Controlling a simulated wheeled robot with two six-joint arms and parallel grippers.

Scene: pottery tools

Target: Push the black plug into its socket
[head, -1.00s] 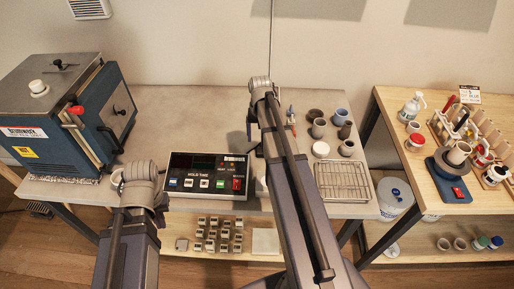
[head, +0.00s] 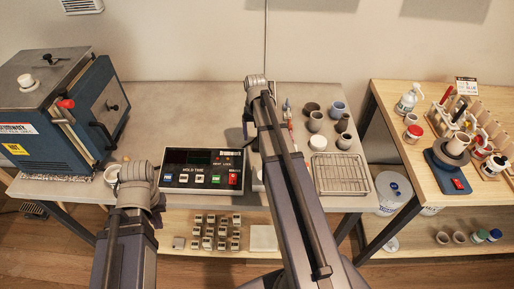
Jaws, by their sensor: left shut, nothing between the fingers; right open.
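I cannot make out the black plug or its socket in the head view. A black control box (head: 203,181) with a dark display, several coloured buttons and a red switch lies at the table's front edge. The blue-grey kiln (head: 86,112) stands at the left. My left gripper (head: 159,201) is low at the box's left side, shut and empty, its fingertips mostly hidden by my arm. My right gripper (head: 248,128) is at the end of the arm reaching over the table, right of the box. It is open, with its fingers largely hidden behind the arm.
A wire rack (head: 340,174) and several small pots (head: 316,121) stand right of my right arm. A wooden table (head: 412,137) at the right holds tools and jars. Small blocks (head: 215,231) sit on the lower shelf. The table behind the box is clear.

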